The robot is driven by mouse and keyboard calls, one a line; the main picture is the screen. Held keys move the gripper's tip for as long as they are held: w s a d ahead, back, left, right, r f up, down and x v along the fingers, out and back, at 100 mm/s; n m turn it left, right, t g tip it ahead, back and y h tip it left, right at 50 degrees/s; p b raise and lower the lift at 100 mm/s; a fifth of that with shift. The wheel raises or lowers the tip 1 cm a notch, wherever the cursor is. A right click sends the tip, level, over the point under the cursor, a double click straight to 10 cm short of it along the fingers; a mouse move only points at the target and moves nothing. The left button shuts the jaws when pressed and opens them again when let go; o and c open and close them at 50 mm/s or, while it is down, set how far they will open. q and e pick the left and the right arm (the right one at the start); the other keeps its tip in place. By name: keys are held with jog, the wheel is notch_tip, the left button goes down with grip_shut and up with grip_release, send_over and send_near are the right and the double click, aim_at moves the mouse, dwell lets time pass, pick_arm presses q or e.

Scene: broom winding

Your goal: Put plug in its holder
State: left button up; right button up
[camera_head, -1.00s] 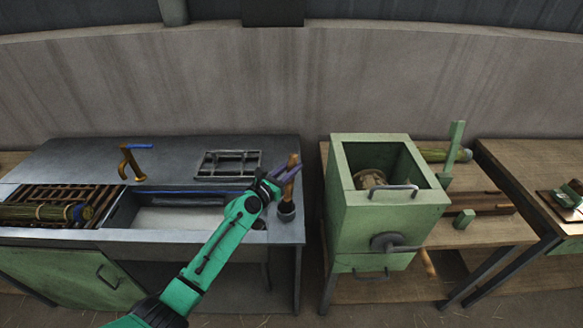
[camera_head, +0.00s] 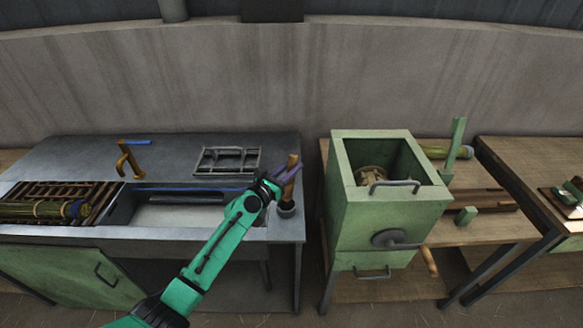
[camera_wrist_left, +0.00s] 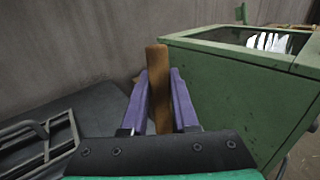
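The plug (camera_head: 291,172) is a brown wooden peg standing nearly upright at the right end of the metal sink counter. Its lower end meets a small dark round cup (camera_head: 286,209), which looks like its holder; whether it is seated inside is hard to tell. My left gripper (camera_head: 284,176) reaches it from the front left. In the left wrist view the plug (camera_wrist_left: 157,60) stands between the purple fingers (camera_wrist_left: 159,84), which lie close against both sides and appear shut on it. The plug's top rises above the fingertips. My right gripper is not in view.
The sink basin (camera_head: 172,215) lies left of the gripper, with a metal rack (camera_head: 227,161) behind. A brown tap (camera_head: 128,160) stands further left. A green metal box (camera_head: 385,215) stands right, across a narrow gap, and shows close by in the wrist view (camera_wrist_left: 235,95).

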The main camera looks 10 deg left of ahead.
pick_arm(q)
jog(key=shift+o, duration=0.4)
jog(key=shift+s+a, duration=0.15)
jog(key=shift+s, duration=0.15)
jog(key=p+v, duration=0.1)
jog(key=v, duration=0.9)
jog(key=shift+s, duration=0.2)
